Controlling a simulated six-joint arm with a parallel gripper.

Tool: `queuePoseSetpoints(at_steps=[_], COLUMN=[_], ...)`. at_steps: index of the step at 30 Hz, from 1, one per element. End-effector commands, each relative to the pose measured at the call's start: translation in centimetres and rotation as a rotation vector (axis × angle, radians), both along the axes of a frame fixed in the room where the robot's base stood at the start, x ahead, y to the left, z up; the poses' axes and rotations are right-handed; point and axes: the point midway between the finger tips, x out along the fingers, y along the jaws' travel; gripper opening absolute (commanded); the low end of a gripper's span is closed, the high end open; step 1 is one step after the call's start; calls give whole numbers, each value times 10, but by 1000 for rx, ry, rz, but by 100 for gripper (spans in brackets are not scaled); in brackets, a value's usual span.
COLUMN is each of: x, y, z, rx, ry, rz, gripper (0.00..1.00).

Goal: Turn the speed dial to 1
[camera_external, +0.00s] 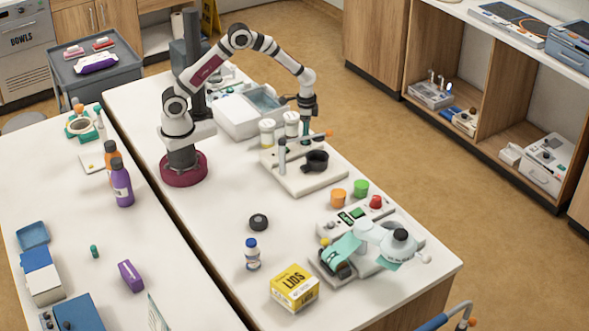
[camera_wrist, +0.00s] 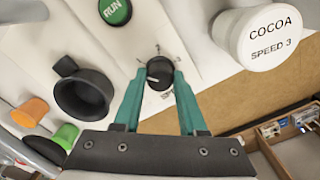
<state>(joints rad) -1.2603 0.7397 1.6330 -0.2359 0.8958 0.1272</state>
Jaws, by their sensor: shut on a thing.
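The speed dial (camera_wrist: 160,70) is a small black knob with a pale pointer mark, on a white panel in the wrist view. Lettering starting "SP" shows beside it, partly covered, and small tick marks surround it. My gripper (camera_wrist: 158,80) has its two teal fingers closed on either side of the dial, touching it. The number under the pointer is too small to read. In the external view my gripper (camera_external: 304,133) points down at the back of the white mixer (camera_external: 300,183), and the dial is hidden there.
A green RUN button (camera_wrist: 115,11) is near the dial. A white jar marked COCOA, SPEED 3 (camera_wrist: 268,38) stands close on the right. The mixer's black cup holder (camera_wrist: 84,96) is at left. Orange (camera_external: 338,197) and green (camera_external: 361,187) cups stand in front of the mixer.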

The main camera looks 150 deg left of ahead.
Motion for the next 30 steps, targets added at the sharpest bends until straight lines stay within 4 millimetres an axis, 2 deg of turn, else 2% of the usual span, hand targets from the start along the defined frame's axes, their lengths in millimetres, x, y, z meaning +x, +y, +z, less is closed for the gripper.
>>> queuePoseSetpoints(at_steps=[9, 24, 25, 30], x=[0, 0, 0, 0], y=[0, 0, 0, 0], z=[0, 0, 0, 0], rx=[0, 0, 0, 0], ry=[0, 0, 0, 0], rz=[-97, -113, -113, -112], gripper=[0, 0, 43, 71])
